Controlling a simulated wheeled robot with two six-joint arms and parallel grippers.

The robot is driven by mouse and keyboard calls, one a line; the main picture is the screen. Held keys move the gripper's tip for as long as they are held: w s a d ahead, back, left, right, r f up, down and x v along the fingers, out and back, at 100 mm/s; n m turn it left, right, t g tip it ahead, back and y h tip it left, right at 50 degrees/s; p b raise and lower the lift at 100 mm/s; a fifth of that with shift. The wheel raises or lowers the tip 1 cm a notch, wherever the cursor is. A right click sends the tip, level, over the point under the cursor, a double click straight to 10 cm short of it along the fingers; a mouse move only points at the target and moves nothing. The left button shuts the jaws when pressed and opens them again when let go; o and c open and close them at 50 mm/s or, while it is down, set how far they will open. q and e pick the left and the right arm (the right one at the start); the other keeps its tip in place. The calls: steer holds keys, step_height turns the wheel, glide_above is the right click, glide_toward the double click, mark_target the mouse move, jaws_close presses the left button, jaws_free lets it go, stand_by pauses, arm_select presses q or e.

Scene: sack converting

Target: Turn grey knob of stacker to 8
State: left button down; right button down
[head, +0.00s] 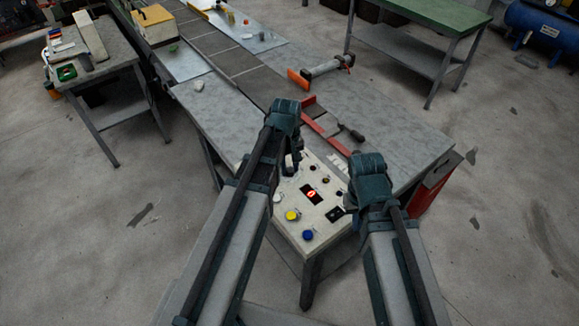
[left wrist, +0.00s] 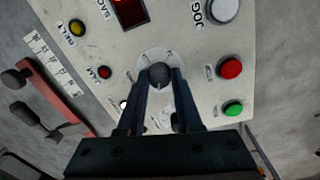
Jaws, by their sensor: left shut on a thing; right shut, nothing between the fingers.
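The grey knob (left wrist: 159,74) is a dark round knob on a pale round dial on the stacker's control panel (head: 321,217). My left gripper (left wrist: 160,80) is shut on it, with one finger on each side. In the head view my left gripper (head: 291,164) reaches down to the panel's back left part and hides the knob. The dial's marks are too small to read. The panel's display (head: 311,193) shows a red digit, perhaps 0; it is cut off in the left wrist view (left wrist: 130,12). My right gripper (head: 349,204) is shut and empty near the panel's right edge.
Around the knob are a red button (left wrist: 230,68), a green button (left wrist: 232,108), a white JOG button (left wrist: 222,10) and a small red button (left wrist: 104,72). Yellow (head: 292,215) and blue (head: 307,235) buttons are at the panel's front. A grey table (head: 225,115) lies behind.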

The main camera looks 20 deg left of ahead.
mark_target(288, 170)
arm_select(q)
steer(key=shift+n, duration=0.4)
steer(key=c, duration=0.6)
jaws_free()
steer(key=shift+r, duration=0.1)
steer(key=r+p, duration=1.3)
steer(key=p, duration=0.1)
steer(key=shift+s+a+r, duration=0.15)
steer(key=shift+s+r, duration=0.05)
steer(key=shift+r, duration=0.15)
steer(key=shift+f, duration=0.1)
